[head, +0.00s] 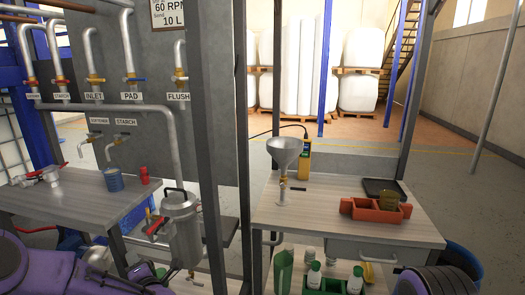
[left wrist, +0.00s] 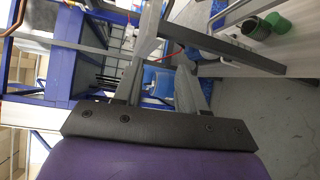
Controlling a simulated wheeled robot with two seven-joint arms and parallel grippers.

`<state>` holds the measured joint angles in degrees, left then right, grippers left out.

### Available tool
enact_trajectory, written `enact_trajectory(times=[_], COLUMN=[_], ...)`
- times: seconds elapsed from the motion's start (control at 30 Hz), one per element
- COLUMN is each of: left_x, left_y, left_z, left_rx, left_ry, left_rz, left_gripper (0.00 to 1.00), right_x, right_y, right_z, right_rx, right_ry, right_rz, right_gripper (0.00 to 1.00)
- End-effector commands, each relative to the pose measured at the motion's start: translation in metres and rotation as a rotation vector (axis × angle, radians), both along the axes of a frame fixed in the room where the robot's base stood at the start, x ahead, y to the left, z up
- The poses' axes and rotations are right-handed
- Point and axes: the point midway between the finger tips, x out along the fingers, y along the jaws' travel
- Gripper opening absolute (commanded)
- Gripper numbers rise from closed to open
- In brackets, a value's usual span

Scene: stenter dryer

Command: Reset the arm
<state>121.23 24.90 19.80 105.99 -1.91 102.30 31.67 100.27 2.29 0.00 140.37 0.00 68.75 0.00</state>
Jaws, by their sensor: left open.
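My left arm (head: 40,268) is purple and comes in low at the left edge of the head view, in front of the left bench. My left gripper (left wrist: 160,78) shows best in the left wrist view, where its two grey fingers stand apart with nothing held between them. In the head view the gripper end is low in the picture and partly cut off. Part of my right arm (head: 440,281) shows at the bottom right corner of the head view, but its gripper is out of view.
The left bench (head: 75,203) holds a blue cup (head: 113,180) and a red one (head: 144,175). A steel vessel (head: 181,225) stands beside it under piping. The right bench (head: 340,222) carries a funnel (head: 284,153) and a red tray (head: 372,211). Open floor lies behind.

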Motion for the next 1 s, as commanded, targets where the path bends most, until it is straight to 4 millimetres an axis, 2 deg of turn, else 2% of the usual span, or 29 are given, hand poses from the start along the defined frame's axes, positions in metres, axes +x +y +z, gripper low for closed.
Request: enact_trajectory(times=[0.03,0.1,0.17,0.2,0.27,0.3,0.37,0.4,0.5,0.6,0.7,0.8,1.0], left_x=[-0.017,-0.044,-0.072,-0.094,-0.128,-0.153,-0.193,-0.221,-0.288,-0.342,-0.375,-0.388,-0.388], left_y=[-0.015,-0.032,-0.045,-0.051,-0.059,-0.063,-0.066,-0.067,-0.065,-0.061,-0.057,-0.055,-0.055], left_z=[-0.035,-0.078,-0.113,-0.135,-0.165,-0.183,-0.206,-0.219,-0.241,-0.249,-0.251,-0.251,-0.251], left_rx=[0.063,0.150,0.221,0.267,0.334,0.375,0.437,0.474,0.555,0.610,0.639,0.649,0.649], left_ry=[0.138,0.326,0.482,0.585,0.738,0.838,0.986,1.082,1.302,1.468,1.566,1.606,1.607], left_rz=[-0.081,-0.193,-0.291,-0.356,-0.456,-0.524,-0.628,-0.699,-0.869,-1.008,-1.094,-1.130,-1.131], left_gripper=[0.41,0.41,0.41,0.41,0.41,0.41,0.41,0.41,0.41,0.41,0.41,0.41,0.41], right_x=[0.000,0.000,0.000,0.000,0.000,0.000,0.000,0.000,0.000,0.000,0.000,0.000,0.000], right_y=[0.000,0.000,0.000,0.000,0.000,0.000,0.000,0.000,0.000,0.000,0.000,0.000,0.000], right_z=[0.000,0.000,0.000,0.000,0.000,0.000,0.000,0.000,0.000,0.000,0.000,0.000,0.000], right_rx=[0.000,0.000,0.000,0.000,0.000,0.000,0.000,0.000,0.000,0.000,0.000,0.000,0.000], right_ry=[0.000,0.000,0.000,0.000,0.000,0.000,0.000,0.000,0.000,0.000,0.000,0.000,0.000], right_rz=[0.000,0.000,0.000,0.000,0.000,0.000,0.000,0.000,0.000,0.000,0.000,0.000,0.000], right_gripper=[0.57,0.57,0.57,0.57,0.57,0.57,0.57,0.57,0.57,0.57,0.57,0.57,0.57])
